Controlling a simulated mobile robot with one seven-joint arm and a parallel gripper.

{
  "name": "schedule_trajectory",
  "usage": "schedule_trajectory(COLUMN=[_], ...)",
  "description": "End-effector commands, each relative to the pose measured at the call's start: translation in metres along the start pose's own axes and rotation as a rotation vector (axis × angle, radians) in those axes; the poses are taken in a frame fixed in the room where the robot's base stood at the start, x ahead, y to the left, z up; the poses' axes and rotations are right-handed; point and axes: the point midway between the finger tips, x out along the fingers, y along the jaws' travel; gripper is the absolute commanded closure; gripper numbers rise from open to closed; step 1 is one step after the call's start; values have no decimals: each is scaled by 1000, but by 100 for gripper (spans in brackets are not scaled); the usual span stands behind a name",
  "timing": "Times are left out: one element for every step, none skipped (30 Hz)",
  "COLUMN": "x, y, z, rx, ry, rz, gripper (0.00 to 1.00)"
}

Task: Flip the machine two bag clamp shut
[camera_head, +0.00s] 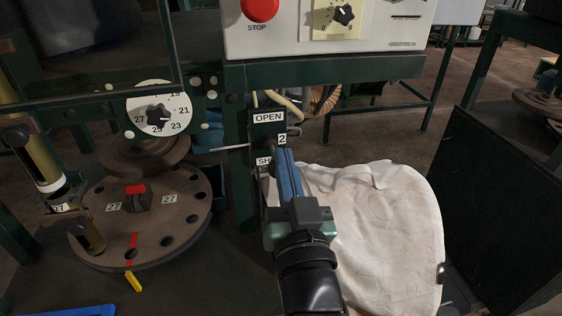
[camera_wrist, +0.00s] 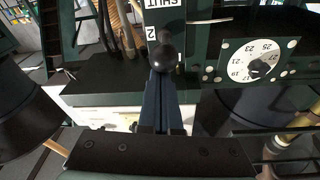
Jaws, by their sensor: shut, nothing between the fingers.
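The machine two plate (camera_head: 268,130) is dark, with OPEN at the top, a 2 in the middle and a partly covered SHUT label below. It shows upside down in the wrist view (camera_wrist: 180,55). A dark ball knob (camera_wrist: 165,56) stands in front of the plate there, just at my fingertips; I cannot tell whether they touch it. I take it for the clamp handle; I cannot make it out in the head view. My gripper (camera_head: 283,152) has its blue fingers closed together and empty, in front of the plate. It also shows in the wrist view (camera_wrist: 161,76).
A white bag (camera_head: 380,235) hangs right of my gripper. A round brown turntable (camera_head: 170,215) and a numbered dial (camera_head: 159,108) are at left. A control panel with a red STOP button (camera_head: 260,8) is above. A dark panel (camera_head: 495,200) stands at right.

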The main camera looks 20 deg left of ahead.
Motion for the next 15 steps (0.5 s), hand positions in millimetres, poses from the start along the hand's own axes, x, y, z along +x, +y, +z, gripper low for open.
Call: schedule_trajectory(x=[-3,-4,-4,-5,-5,-6,-6,-6,-7,-7,-8,-8,-8,-8,-9], y=[3,3,3,3,4,4,4,4,4,4,5,5,5,5,6], z=[14,16,17,18,20,21,22,23,25,26,27,29,30,31,33], rx=[1,2,4,4,5,6,6,7,9,10,11,13,14,15,16], ry=[24,39,59,73,87,106,122,136,154,170,185,203,217,232,250], rz=[-6,-9,-12,-15,-18,-21,-24,-27,-31,-34,-37,-41,-43,-46,-49], gripper=[100,100,100,100,100,100,100,100,100,100,100,100,100,100,100])
